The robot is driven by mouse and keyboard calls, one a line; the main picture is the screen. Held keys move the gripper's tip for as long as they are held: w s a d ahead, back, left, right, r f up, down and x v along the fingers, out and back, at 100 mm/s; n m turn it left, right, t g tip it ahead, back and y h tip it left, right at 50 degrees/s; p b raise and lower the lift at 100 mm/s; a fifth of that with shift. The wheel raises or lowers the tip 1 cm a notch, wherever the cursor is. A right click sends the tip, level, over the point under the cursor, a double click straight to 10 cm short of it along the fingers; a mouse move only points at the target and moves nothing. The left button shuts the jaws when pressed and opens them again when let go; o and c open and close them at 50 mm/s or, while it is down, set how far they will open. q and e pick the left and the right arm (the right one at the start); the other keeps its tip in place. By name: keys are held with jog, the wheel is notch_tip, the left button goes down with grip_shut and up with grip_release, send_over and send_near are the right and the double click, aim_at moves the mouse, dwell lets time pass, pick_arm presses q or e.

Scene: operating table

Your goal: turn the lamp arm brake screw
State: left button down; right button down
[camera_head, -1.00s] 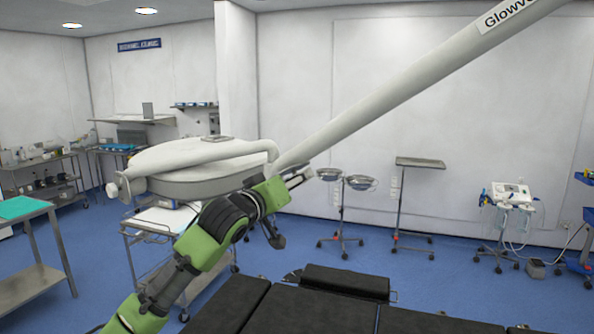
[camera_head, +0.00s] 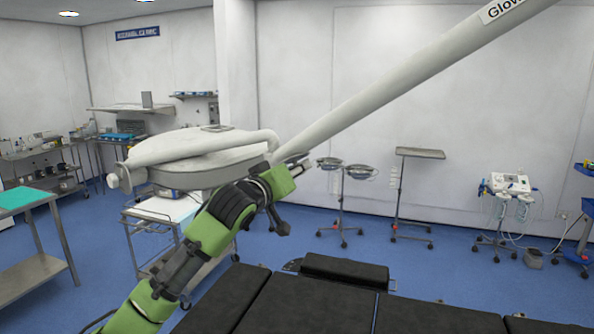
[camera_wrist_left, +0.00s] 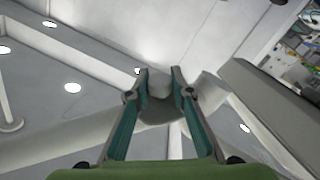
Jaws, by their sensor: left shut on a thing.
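The white lamp arm (camera_head: 400,95) runs diagonally from the upper right down to the lamp head (camera_head: 195,160) at the left. My left gripper (camera_head: 297,164), on its green and black arm, is at the lower end of the lamp arm. In the left wrist view, my left gripper (camera_wrist_left: 160,88) has its two teal-lined fingers on either side of a pale rounded knob, seemingly the brake screw (camera_wrist_left: 158,84), and is shut on it. The screw cannot be made out in the head view. My right gripper is not in view.
The black operating table (camera_head: 300,303) lies below and right of my left arm. A white-topped trolley (camera_head: 160,212) stands behind the arm. Stands with bowls (camera_head: 345,170) and a tray (camera_head: 420,153) are along the back wall. Blue floor is open between.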

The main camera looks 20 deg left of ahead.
pick_arm(q)
jog(key=n+y, duration=0.1)
jog(key=y, duration=0.1)
jog(key=n+g+y, duration=0.1)
jog(key=g+y, duration=0.1)
jog(key=y, duration=0.1)
jog(key=shift+d+r+n+y, duration=0.1)
jog(key=shift+d+n+y, duration=0.2)
jog(key=shift+n, duration=0.1)
jog(key=n+g+y, duration=0.1)
jog(key=g+y, duration=0.1)
jog(key=y, duration=0.1)
jog(key=n+g+y, duration=0.2)
jog(key=shift+a+g+y, duration=0.15)
jog(key=shift+g+y, duration=0.15)
jog(key=shift+y, duration=0.1)
jog(key=c, duration=1.8)
grip_release()
jog(key=shift+w, duration=0.1)
jog(key=shift+o, duration=0.2)
jog(key=v, duration=1.2)
jog(key=shift+w, duration=0.15)
